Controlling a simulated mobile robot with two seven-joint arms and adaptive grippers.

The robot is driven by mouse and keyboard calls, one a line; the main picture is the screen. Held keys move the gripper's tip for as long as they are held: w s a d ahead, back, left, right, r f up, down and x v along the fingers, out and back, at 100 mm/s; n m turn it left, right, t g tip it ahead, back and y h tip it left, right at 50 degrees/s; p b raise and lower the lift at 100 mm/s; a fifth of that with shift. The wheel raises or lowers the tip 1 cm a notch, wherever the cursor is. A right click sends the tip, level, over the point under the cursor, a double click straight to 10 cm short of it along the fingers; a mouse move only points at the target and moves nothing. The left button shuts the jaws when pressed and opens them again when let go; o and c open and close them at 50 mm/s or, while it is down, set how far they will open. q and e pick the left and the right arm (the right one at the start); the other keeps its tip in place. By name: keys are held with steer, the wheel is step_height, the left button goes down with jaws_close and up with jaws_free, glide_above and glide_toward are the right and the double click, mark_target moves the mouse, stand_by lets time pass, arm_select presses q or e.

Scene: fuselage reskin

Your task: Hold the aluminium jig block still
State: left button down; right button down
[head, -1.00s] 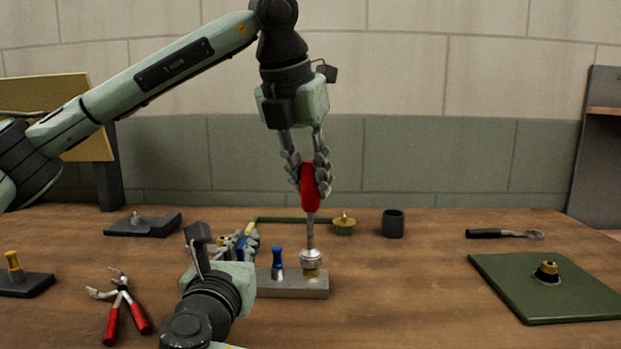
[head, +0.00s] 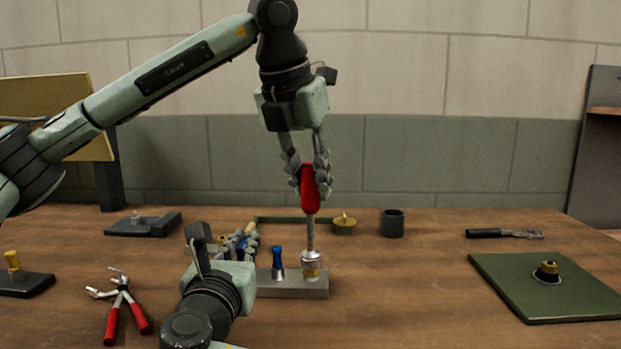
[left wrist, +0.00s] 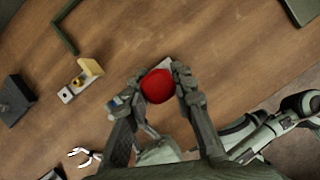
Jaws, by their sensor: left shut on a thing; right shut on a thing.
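The aluminium jig block (head: 300,287), a grey bar, lies on the table in the head view. A blue-topped pin (head: 278,262) and a silver fitting with a brass base (head: 311,266) stand on it. My right gripper (head: 245,242) is at the block's left end, shut on it; its own wrist partly hides the contact. My left gripper (head: 310,178) is shut on the red handle of an upright driver (head: 310,190), whose shaft reaches down to the silver fitting. In the left wrist view the red handle (left wrist: 157,86) sits between the fingers and mostly hides the block.
Red-handled pliers (head: 122,308) lie at the left front, near a dark block with a yellow knob (head: 14,265). A dark cup (head: 392,223) and brass dish (head: 344,225) stand behind. A ratchet (head: 503,234) and green plate (head: 540,300) are at right. Bare table lies between.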

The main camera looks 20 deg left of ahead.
arm_select(q)
steer(key=shift+f, duration=0.8)
steer(key=m+h, duration=0.1)
steer(key=m, duration=0.2)
steer(key=m+g+h, duration=0.1)
steer(key=m, duration=0.2)
steer(key=shift+m+h, duration=0.3)
steer(key=shift+m, duration=0.1)
steer(key=m+g, duration=0.1)
steer(key=m, duration=0.2)
steer(key=m+g+h, duration=0.1)
steer(key=m, duration=0.3)
steer(key=shift+g, duration=0.4)
steer(key=shift+n, duration=0.5)
steer(key=shift+t, duration=0.3)
steer(key=shift+n+t, duration=0.3)
steer(key=shift+n, duration=0.7)
steer(key=shift+r, duration=0.1)
steer(key=shift+r, duration=0.85)
